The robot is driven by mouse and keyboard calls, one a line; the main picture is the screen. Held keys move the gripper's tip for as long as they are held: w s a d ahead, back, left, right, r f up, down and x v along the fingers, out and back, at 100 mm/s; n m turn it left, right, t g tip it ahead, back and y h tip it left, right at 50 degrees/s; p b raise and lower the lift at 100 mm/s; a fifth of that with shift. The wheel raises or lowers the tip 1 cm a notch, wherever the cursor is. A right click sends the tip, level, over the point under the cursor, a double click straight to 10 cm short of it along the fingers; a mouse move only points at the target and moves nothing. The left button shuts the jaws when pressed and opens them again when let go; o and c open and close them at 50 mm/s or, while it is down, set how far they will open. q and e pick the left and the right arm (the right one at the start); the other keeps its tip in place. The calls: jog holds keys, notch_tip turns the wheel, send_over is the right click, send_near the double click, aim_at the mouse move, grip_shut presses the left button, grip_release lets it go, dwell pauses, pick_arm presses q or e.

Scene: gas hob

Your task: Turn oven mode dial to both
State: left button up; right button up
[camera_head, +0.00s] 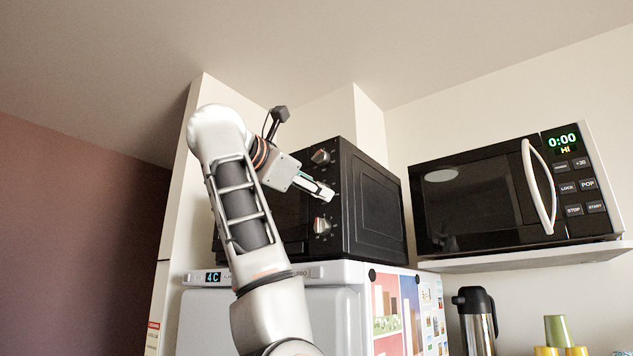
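A black oven (375,205) stands on top of the fridge, its front turned to the left. Its upper dial (320,156) and lower dial (322,225) show on the front panel, silver with red marks. My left gripper (326,191) is at the panel between these two dials, pointing right. A middle dial there would be hidden behind the fingers. I cannot tell which dial is the mode dial, or whether the fingers touch or hold anything. The fingers look close together, but their gap is not clear. My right gripper is not in view.
The white fridge (205,315) has a display and pictures on its side. A black microwave (480,200) sits on a shelf (540,256) at right. A steel flask (476,325) and stacked cups (557,332) stand below. A wall edge rises left of my arm.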

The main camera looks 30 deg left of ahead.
pick_arm(q)
jog(key=shift+w, duration=0.75)
jog(key=c, duration=1.1)
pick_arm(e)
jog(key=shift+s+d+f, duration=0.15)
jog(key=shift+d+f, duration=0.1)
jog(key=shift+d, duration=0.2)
